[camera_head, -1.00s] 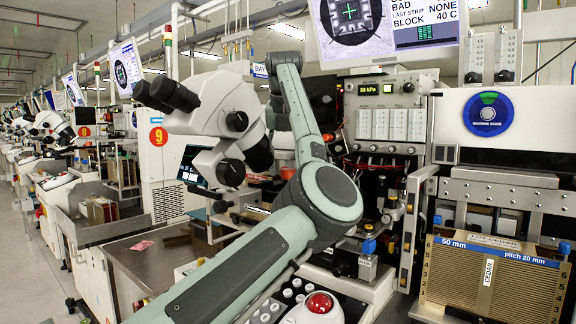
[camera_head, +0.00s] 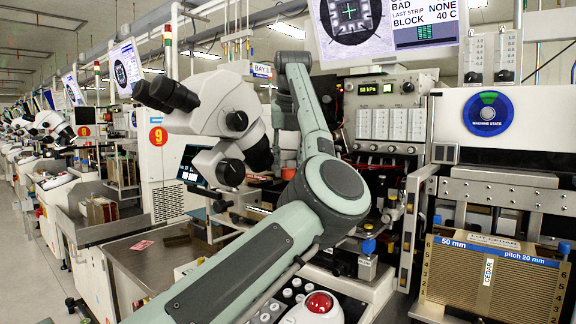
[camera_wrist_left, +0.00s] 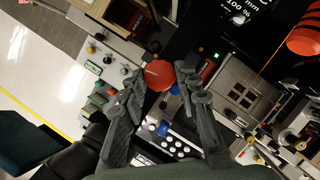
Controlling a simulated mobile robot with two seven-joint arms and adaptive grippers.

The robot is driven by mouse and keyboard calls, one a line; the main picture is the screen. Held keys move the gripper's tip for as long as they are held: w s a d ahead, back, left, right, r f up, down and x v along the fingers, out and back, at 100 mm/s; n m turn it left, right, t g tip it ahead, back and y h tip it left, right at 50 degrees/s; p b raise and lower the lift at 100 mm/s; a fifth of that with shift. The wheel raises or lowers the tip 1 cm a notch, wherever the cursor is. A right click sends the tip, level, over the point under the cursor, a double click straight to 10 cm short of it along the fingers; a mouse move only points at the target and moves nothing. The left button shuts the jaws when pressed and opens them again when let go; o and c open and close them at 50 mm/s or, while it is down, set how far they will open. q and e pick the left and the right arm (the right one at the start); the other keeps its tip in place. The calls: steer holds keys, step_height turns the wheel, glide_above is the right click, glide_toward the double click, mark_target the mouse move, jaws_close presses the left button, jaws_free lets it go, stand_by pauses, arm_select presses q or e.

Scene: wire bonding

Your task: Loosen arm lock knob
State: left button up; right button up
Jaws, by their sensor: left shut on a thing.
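A red round knob (camera_wrist_left: 158,74) shows between the fingertips of my left gripper (camera_wrist_left: 163,80) in the left wrist view. The two grey fingers are on either side of it and the gripper is shut on it. The fingers hide part of its sides. In the head view my left arm crosses the middle, in front of the bonder, and the hand is mostly hidden behind the arm and the white microscope (camera_head: 222,105). I cannot make out the grip on the knob there. My right gripper is in neither view.
A control panel with a red trackball (camera_head: 320,302) sits low in front. A slotted magazine (camera_head: 490,285) stands at the right. A gauge panel (camera_head: 390,110) is behind the arm. An orange-red cylinder (camera_wrist_left: 304,40) is at the upper right of the wrist view.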

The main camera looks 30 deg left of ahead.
arm_select(q)
steer(key=n+g+y, duration=0.1)
steer(key=n, duration=0.3)
steer(key=shift+w+d, duration=0.1)
steer(key=shift+w, duration=0.05)
steer(key=shift+w+n+g, duration=0.1)
steer(key=shift+n+g, duration=0.9)
steer(key=shift+n, duration=1.2)
steer(key=o, duration=1.2)
steer(key=shift+y, duration=0.3)
steer(key=shift+d, duration=0.1)
